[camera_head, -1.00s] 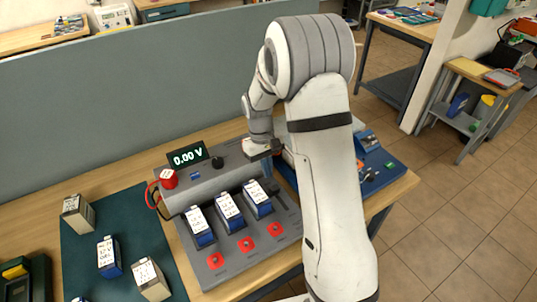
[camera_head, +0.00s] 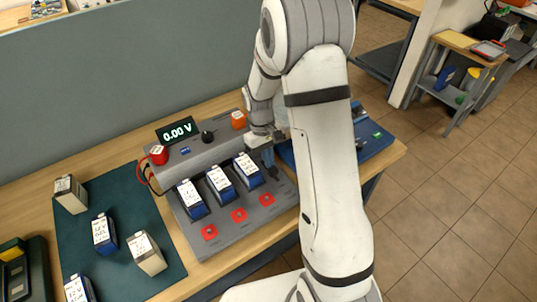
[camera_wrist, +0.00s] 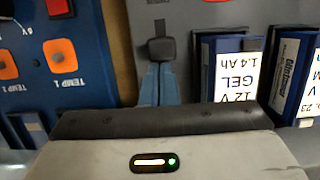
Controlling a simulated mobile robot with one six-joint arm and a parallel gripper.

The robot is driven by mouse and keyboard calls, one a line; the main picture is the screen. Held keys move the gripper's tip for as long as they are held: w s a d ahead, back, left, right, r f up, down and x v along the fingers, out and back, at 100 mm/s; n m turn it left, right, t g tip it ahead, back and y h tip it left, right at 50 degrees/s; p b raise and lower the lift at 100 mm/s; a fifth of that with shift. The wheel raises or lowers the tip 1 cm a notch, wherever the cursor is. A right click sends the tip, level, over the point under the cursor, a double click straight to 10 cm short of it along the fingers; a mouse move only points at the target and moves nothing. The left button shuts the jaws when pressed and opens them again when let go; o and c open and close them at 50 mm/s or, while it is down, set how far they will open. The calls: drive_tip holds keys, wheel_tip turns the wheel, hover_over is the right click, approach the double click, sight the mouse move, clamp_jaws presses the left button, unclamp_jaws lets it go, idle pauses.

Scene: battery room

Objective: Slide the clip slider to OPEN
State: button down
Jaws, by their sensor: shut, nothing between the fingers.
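The clip slider appears as a dark square knob (camera_wrist: 161,50) on a narrow slot in the grey test station, in the wrist view. My gripper (camera_wrist: 158,70) has its blue fingers closed together just below the knob in that view, very near it; whether they touch cannot be told. In the head view my gripper (camera_head: 268,160) is over the right side of the grey station (camera_head: 228,215), beside the rightmost docked battery (camera_head: 248,170). The slider is not clearly seen there, and no OPEN marking is readable.
Several blue batteries stand in the dock, close beside my fingers. A blue panel (camera_wrist: 60,90) with orange buttons lies on the other side. A display (camera_head: 178,131) reads 0.00 V.

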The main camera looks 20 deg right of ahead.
drive_tip(key=shift+s, duration=0.65)
drive_tip(key=shift+a, duration=0.15)
drive_tip(key=shift+w, duration=0.15)
drive_tip(key=shift+r, duration=0.35)
drive_tip(key=p+v, duration=0.6)
drive_tip(key=v, duration=0.3)
drive_tip(key=shift+p, duration=0.3)
drive_tip(key=shift+w+r, duration=0.1)
